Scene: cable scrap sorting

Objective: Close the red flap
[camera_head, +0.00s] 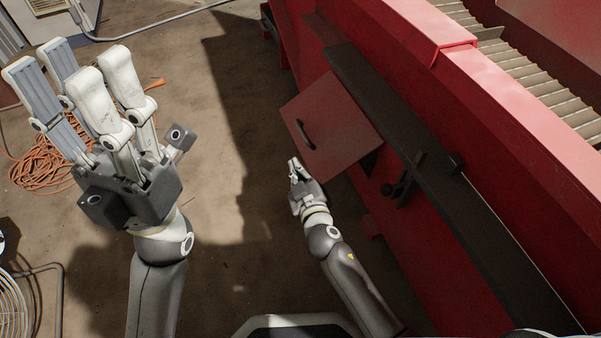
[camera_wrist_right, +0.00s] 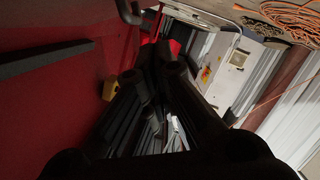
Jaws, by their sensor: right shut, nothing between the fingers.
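The red flap (camera_head: 331,125) is on the side of the red machine in the head view. It stands out from the wall, with a dark gap at its lower right edge. A black handle (camera_head: 305,134) is on its face. My right gripper (camera_head: 293,165) is shut and empty, just below the flap's lower left edge in the picture; whether it touches the flap I cannot tell. Its dark fingers (camera_wrist_right: 160,75) fill the middle of the right wrist view. My left gripper (camera_head: 70,65) is open and empty, raised at the upper left, far from the flap.
The red machine (camera_head: 500,200) fills the right side, with a black rail (camera_head: 455,210) and a dark latch-like part (camera_head: 404,183) right of the flap. Orange cable (camera_head: 45,165) lies on the floor at left. The floor between my arms is clear.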

